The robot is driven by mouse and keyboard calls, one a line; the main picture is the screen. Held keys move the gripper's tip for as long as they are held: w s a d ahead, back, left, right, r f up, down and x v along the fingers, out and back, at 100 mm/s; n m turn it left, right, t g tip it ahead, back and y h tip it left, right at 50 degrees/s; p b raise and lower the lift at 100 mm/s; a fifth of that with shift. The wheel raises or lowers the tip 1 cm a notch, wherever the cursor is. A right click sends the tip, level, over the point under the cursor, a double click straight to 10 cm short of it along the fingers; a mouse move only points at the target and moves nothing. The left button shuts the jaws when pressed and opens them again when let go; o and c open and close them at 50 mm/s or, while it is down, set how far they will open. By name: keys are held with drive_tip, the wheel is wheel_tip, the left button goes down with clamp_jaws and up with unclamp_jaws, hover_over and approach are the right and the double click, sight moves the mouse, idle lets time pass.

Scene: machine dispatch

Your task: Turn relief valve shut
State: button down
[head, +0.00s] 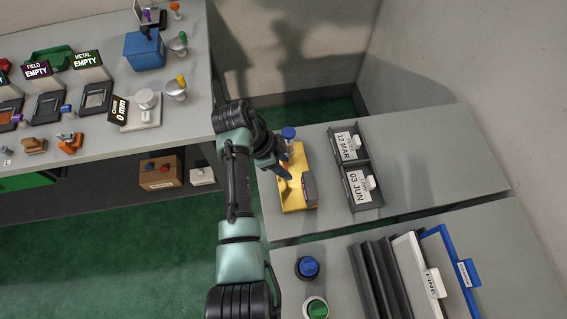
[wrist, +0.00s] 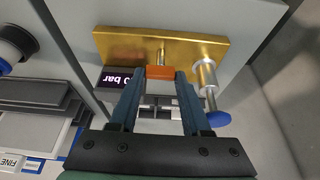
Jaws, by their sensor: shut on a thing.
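A yellow valve block (head: 297,199) lies on the grey bench to the right of my arm; its brass-coloured face (wrist: 120,42) fills the top of the wrist view. My gripper (head: 285,172) is at this block, and its two fingers (wrist: 161,76) are shut on an orange handle (wrist: 160,72) in front of the face. A metal stem with a blue knob (wrist: 218,119) stands to the right of the fingers; the knob (head: 288,132) shows at the block's far end. A dark display (wrist: 119,79) reads bar, with its number partly hidden by the left finger.
Two date-labelled trays (head: 378,192) stand right of the block. A blue button (head: 308,267), a green button (head: 316,309) and upright folders (head: 385,275) are on the nearer bench. The left bench (head: 105,145) holds several fixtures. Clear bench top lies at the far right.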

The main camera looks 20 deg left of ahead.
idle(0.3)
drive_tip(key=shift+c, duration=1.8)
unclamp_jaws()
drive_tip(key=shift+r, duration=0.1)
drive_tip(key=v, duration=1.3)
drive_tip(key=shift+w, duration=0.15)
